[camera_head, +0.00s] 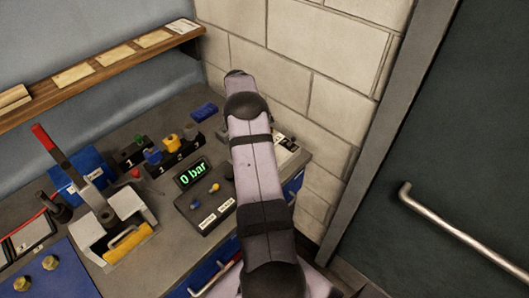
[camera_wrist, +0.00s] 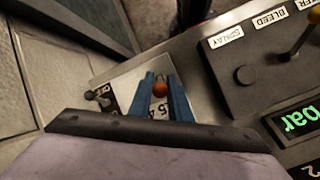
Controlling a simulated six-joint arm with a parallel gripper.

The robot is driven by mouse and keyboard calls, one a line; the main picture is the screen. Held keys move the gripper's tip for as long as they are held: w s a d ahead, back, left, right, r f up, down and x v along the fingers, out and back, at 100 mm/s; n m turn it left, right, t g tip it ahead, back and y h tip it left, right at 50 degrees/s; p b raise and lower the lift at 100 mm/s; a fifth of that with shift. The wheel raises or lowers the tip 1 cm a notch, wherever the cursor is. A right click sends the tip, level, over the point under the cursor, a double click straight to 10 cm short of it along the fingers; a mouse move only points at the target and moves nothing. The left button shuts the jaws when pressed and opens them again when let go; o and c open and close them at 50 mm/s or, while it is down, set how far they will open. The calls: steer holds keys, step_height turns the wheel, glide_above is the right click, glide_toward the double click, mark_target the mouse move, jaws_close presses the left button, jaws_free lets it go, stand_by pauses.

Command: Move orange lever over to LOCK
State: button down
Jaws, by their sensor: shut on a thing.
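In the wrist view the orange lever (camera_wrist: 160,90) shows as a round orange knob between the two blue fingers of my gripper (camera_wrist: 162,86). My gripper is shut on it. The lever stands over a pale plate (camera_wrist: 133,80) with dark printed figures, partly covered by the fingers. No LOCK label can be read, and the lower part of the lever is hidden. In the head view my arm covers the lever and my fingertips; only an edge of the pale plate (camera_head: 287,145) shows to the right of the arm.
A small black lever (camera_wrist: 98,97) is left of my fingers. A dark control box (camera_wrist: 250,55) labelled SPRAY and BLEED stands to the right, near the "0 bar" display (camera_head: 193,174). The brick wall (camera_head: 310,90) is close behind my arm. A red-tipped lever (camera_head: 70,165) stands far left.

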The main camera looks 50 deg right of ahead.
stand_by(0.4)
steer(key=c, duration=1.8)
jaws_free()
steer(key=shift+b+v, duration=1.2)
steer(key=shift+v, duration=2.45)
steer(key=shift+w, duration=0.15)
